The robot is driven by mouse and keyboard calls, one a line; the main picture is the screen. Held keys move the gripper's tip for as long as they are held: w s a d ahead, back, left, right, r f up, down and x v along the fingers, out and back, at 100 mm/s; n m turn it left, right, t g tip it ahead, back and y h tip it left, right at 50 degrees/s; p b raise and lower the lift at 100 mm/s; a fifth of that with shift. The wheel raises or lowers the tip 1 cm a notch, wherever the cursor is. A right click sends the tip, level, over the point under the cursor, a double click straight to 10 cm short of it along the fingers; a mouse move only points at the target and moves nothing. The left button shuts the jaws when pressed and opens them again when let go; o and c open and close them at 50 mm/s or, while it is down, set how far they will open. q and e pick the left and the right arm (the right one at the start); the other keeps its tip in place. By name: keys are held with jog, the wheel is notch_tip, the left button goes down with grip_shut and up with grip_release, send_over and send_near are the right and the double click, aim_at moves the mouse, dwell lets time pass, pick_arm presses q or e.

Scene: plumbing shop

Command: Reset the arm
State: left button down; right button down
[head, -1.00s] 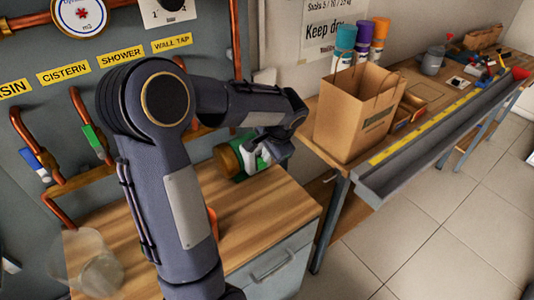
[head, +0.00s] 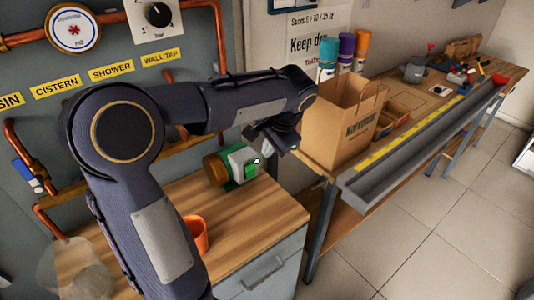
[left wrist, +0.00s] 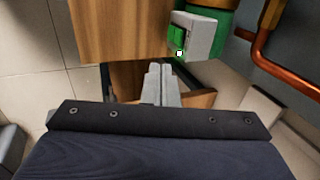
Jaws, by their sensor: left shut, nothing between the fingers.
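My left arm comes in from the left in the head view and reaches across the cabinet top. My left gripper (head: 283,140) is at its end, past the right edge of the cabinet and beside the paper bag. In the left wrist view the left gripper (left wrist: 160,75) has its two grey fingers together with nothing between them. Below and beside it, a green and white device with a brown end (head: 236,164) lies on the cabinet top, apart from the gripper. The device also shows in the left wrist view (left wrist: 200,35). My right gripper is not in view.
An orange cup (head: 196,235) and a clear container (head: 75,270) stand on the wooden cabinet top (head: 262,205). A brown paper bag (head: 340,130) stands on the workbench, with a grey trough (head: 400,165) along its front. Copper pipes (head: 222,50) run on the wall panel. The floor at right is clear.

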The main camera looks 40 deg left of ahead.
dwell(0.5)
pick_arm(q)
jog(key=s+d+f+n+t+h, duration=0.2)
jog(key=s+d+h, duration=0.2)
jog(key=s+d, duration=0.3)
jog(key=s+d+f+n+t+h, duration=0.2)
jog(key=s+d, duration=0.4)
jog(key=s, duration=0.7)
jog(key=shift+d+n+h, duration=0.4)
jog(key=shift+n+h, duration=0.1)
jog(key=shift+h, duration=0.4)
jog(key=shift+s+a+t, duration=0.1)
jog(key=shift+s+t, duration=0.05)
jog(key=shift+t, duration=0.15)
